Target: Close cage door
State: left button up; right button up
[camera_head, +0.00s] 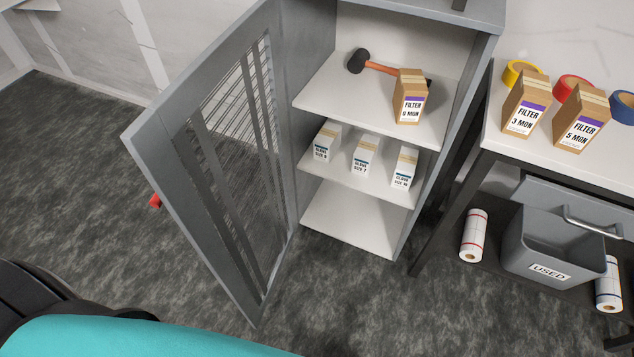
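The cage door (180,165) is a grey framed panel with a barred mesh window. It stands wide open, swung out to the left of the grey cabinet (400,245), and is joined to it along the cabinet's left side. A small red knob (155,201) sticks out from the door's outer face near its free edge. The cabinet's white shelves are exposed. Neither gripper is in view.
The cabinet holds a mallet (359,62), a filter box (410,97) and glove boxes (364,155). A bench (560,170) with filter boxes and tape rolls stands to the right, with a grey bin (553,247) below. The carpet before the cabinet is clear.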

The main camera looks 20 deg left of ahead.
aim_at(148, 140)
jog(key=j+z, duration=0.15)
jog(key=j, duration=0.25)
jog(key=j+z, duration=0.2)
jog(key=j, duration=0.25)
jog(key=k+j+z, duration=0.15)
jog(key=j, duration=0.25)
jog(key=k+j+z, duration=0.2)
jog(key=j, duration=0.2)
jog(key=i, duration=0.1)
